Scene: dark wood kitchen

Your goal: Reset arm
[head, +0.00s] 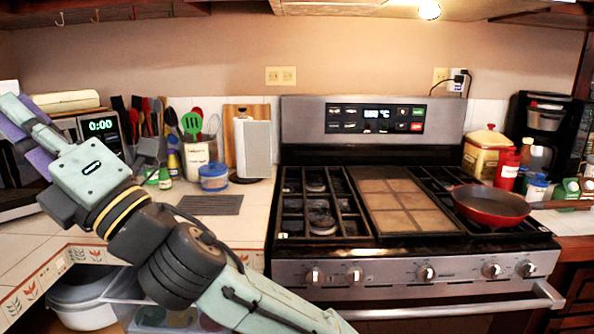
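My arm reaches from the bottom middle of the head view up to the left edge, over the left counter. My gripper (22,122) is at its far end, beside the dark toaster oven with the green 0:00 display (100,126). A pale finger-like part and a purple surface show there. The tips run close to the picture's left edge, and I cannot tell whether the fingers are open or shut. No held object can be made out.
A steel stove (415,271) fills the middle, with a red pan (490,206) on its right burners. Clear containers (90,300) sit below.

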